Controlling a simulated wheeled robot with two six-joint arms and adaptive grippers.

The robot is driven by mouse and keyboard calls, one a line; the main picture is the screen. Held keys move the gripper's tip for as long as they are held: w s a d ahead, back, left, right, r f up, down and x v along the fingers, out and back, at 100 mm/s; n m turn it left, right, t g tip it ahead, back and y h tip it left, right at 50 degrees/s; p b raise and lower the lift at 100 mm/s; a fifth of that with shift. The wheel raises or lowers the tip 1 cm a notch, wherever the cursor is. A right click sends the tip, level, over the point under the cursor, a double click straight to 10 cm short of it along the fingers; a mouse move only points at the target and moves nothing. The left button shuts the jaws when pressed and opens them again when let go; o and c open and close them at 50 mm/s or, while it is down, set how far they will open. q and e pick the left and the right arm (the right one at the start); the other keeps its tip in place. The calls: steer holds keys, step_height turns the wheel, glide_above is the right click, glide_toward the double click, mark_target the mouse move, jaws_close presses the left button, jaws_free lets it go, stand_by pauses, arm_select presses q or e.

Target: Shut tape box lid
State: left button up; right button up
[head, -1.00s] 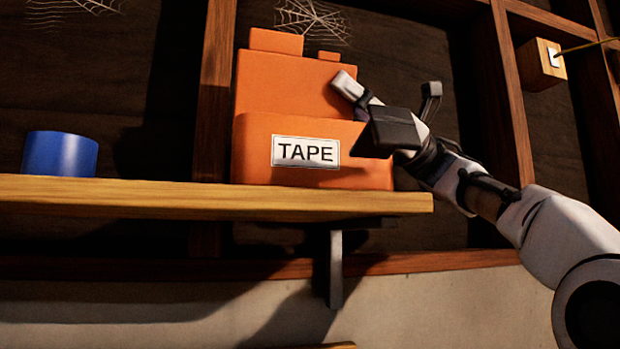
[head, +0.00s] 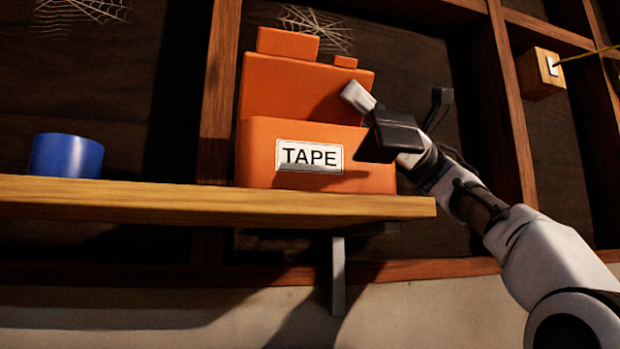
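The orange tape box (head: 255,165) stands on a wooden shelf, with a white "TAPE" label on its front. Its orange lid (head: 290,85) is open and stands up at the back of the box, with a larger tab and a smaller tab on its top edge. My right gripper (head: 400,97) is at the box's right side, its fingers spread wide and nothing between them. Its left finger overlaps the lid's right part in the picture; I cannot tell whether it touches. The gripper hides the box's upper right corner. My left gripper is not in view.
The wooden shelf (head: 120,200) ends just right of the box. A blue tape roll (head: 66,156) stands on it at the left, with clear shelf between. Wooden wall studs (head: 220,90) stand behind. A small wooden block (head: 540,75) with a cord is at upper right.

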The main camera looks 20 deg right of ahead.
steer(key=d+p, duration=0.1)
steer(key=d, duration=0.6)
steer(key=shift+s+d+p, duration=0.15)
steer(key=shift+s+p, duration=0.05)
steer(key=shift+p, duration=0.1)
stand_by(0.4)
stand_by(0.8)
